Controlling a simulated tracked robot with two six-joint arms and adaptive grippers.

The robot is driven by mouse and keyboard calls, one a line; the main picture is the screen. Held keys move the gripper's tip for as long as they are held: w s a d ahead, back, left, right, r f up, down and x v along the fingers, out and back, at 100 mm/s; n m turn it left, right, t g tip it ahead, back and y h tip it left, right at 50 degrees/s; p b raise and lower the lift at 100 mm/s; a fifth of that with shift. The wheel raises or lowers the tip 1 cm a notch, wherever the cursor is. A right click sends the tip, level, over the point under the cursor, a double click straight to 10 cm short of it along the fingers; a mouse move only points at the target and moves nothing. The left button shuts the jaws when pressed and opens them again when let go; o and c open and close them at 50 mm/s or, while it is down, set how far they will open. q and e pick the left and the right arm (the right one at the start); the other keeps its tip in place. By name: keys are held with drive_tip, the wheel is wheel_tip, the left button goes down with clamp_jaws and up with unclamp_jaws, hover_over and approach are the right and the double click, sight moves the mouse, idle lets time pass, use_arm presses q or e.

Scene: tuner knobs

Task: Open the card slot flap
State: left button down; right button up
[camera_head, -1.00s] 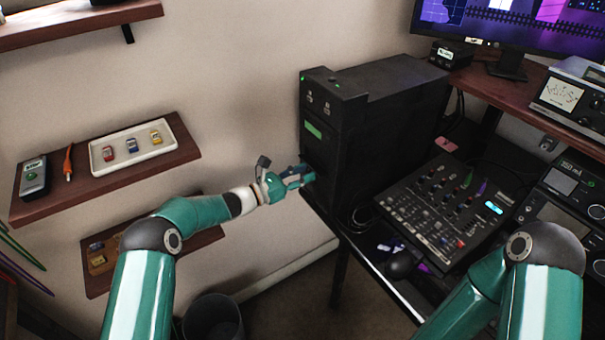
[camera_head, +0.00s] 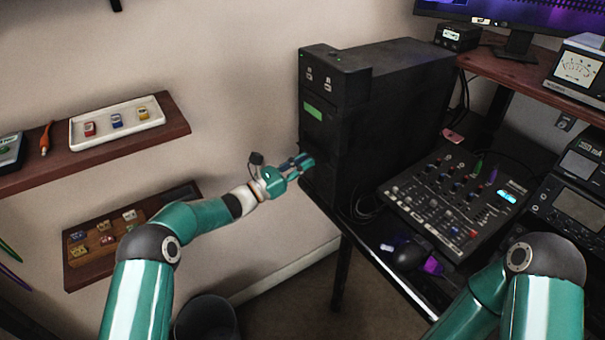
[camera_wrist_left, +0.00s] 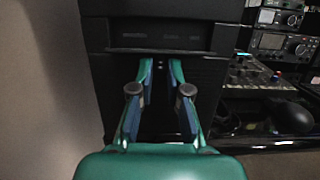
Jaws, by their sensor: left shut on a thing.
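The black tower case (camera_head: 385,95) stands at the left end of the desk, with a green label on the upper part of its front. In the head view my left gripper (camera_head: 306,161) is at the lower front of the case. In the left wrist view the two fingertips (camera_wrist_left: 160,68) reach the dark front panel (camera_wrist_left: 160,38) below a recessed strip. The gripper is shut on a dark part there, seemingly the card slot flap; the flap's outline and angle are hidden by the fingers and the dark.
A mixer (camera_head: 455,198) and a mouse (camera_head: 410,256) sit right of the case. A wall shelf with a white tray (camera_head: 118,121) and a lower shelf (camera_head: 105,245) with small items are at the left. A bin (camera_head: 206,318) stands on the floor.

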use_arm(q)
drive_tip(key=shift+f, duration=0.1)
idle(0.3)
drive_tip(key=c, duration=1.2)
unclamp_jaws()
drive_tip(key=shift+o, duration=0.2)
wheel_tip(320, 180, up, 10)
drive_tip(key=shift+f, duration=0.1)
